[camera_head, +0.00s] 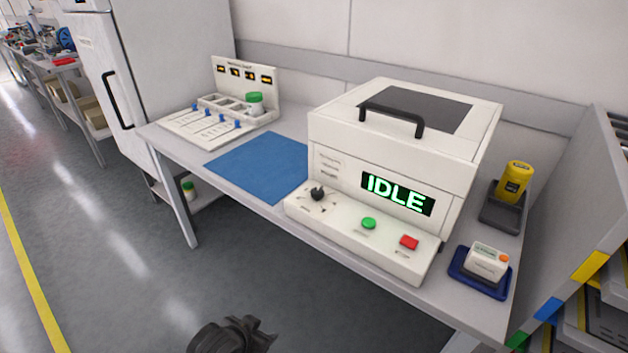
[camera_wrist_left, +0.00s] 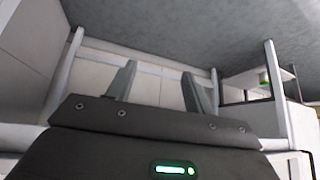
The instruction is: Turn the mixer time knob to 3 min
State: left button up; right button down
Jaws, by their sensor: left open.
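The mixer (camera_head: 400,160) is a white box on the table with a black lid handle and a green display reading IDLE. Its black time knob (camera_head: 317,193) sits at the left of the sloped front panel; its marks are too small to read. A green button (camera_head: 369,223) and a red button (camera_head: 409,242) are to its right. A dark part of my left arm (camera_head: 232,336) shows at the bottom of the head view, below and away from the table. In the left wrist view my left gripper (camera_wrist_left: 158,85) is open and empty, its two fingers apart. My right gripper is out of view.
A blue mat (camera_head: 258,166) lies left of the mixer. A white rack (camera_head: 222,118) with a green-lidded jar (camera_head: 255,103) stands behind it. A yellow device (camera_head: 514,182) and a white device on a blue tray (camera_head: 480,271) are at right. Floor before the table is clear.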

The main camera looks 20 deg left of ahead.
pick_arm(q)
jog(key=w+r+t+p, duration=0.2)
jog(key=w+r, duration=0.3)
jog(key=r, duration=0.3)
jog(key=m+t+h+p, duration=0.2)
jog(key=t+h+p, duration=0.2)
jog(key=p, duration=0.3)
send_near(315, 193)
jog(key=shift+g, duration=0.3)
jog(key=x, duration=0.5)
jog(key=b+x, duration=0.1)
jog(key=x, duration=0.2)
jog(key=shift+w+r, duration=0.2)
jog(key=shift+w, duration=0.15)
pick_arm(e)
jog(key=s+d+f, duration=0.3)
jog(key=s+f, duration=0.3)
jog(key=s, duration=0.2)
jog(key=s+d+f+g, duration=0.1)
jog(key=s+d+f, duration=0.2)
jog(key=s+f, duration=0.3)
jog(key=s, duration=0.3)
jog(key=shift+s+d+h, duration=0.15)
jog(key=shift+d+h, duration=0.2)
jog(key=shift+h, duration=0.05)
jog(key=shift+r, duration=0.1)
